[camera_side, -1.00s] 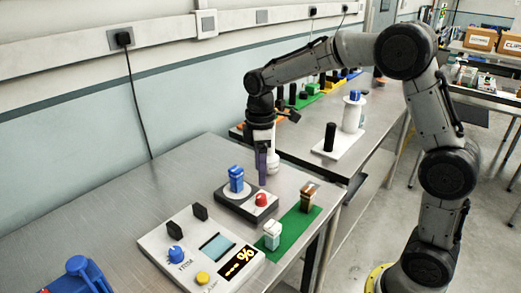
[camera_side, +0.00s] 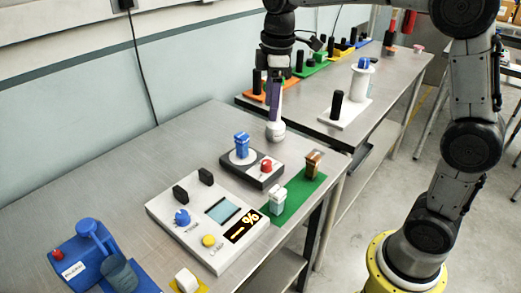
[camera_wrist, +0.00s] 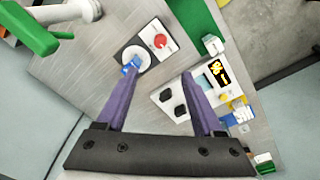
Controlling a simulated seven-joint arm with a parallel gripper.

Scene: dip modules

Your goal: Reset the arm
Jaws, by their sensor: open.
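My gripper (camera_side: 273,97) hangs down above the far end of the near metal table, beyond the black device (camera_side: 264,181). Its purple fingers are apart and seem to hold nothing. In the wrist view my gripper (camera_wrist: 161,71) looks down on the table. The black device with a red knob (camera_wrist: 160,41) lies below and beyond the fingers there. A blue block-like item (camera_side: 241,146) stands upright on that device. In the wrist view the blue item shows by the left fingertip, but appears to be farther below.
A white panel (camera_side: 177,197) with knobs and a screen lies on the table beside a green strip (camera_side: 296,202). A white round-ended object (camera_side: 275,130) stands under my gripper. A blue device (camera_side: 84,256) is front left. A second table (camera_side: 318,110) behind carries colored stands.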

